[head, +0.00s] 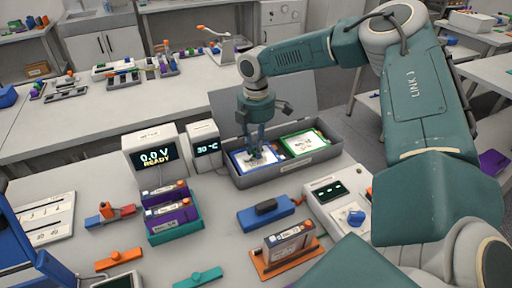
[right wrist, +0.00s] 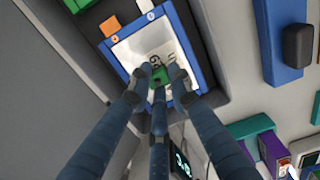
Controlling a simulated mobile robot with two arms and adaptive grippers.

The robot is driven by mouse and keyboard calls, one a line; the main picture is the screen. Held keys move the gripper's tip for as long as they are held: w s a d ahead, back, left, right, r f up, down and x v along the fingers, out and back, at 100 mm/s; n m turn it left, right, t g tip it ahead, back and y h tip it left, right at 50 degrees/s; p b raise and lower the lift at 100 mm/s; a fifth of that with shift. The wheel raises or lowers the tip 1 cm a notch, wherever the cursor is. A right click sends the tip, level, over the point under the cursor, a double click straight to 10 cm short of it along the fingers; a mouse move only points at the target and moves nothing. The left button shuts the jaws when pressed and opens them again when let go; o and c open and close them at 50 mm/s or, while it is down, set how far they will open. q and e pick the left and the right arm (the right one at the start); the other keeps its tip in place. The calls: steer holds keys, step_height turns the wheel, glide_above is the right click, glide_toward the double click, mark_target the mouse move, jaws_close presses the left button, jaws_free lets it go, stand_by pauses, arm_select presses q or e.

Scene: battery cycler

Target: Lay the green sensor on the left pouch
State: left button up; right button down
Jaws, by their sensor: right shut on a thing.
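The left pouch (head: 240,160) is a white pouch in a blue frame, lying in the left half of an open grey case. It also shows in the right wrist view (right wrist: 133,47), with two tabs at one end, one of them orange. My right gripper (head: 254,150) points down over this pouch. In the right wrist view its fingers (right wrist: 157,82) are shut on the small green sensor (right wrist: 158,74), over the pouch's white face. I cannot tell whether the sensor touches the pouch. The fingers hide part of both. My left gripper is not in view.
A green-framed pouch (head: 304,142) lies in the case's (head: 285,172) right half; the lid stands open behind. Display boxes (head: 153,151) and a green holder (head: 175,232) with purple cells stand left. A blue block (head: 266,214) lies in front.

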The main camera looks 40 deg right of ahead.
steer(key=shift+f+b, duration=0.55)
steer(key=shift+f, duration=0.05)
stand_by(0.6)
steer(key=c, duration=1.5)
jaws_free()
steer(key=shift+c, duration=0.2)
steer(key=shift+r, duration=0.1)
steer(key=shift+r, duration=0.2)
step_height(320, 180, up, 12)
steer(key=shift+f, duration=0.25)
steer(key=shift+s, duration=0.1)
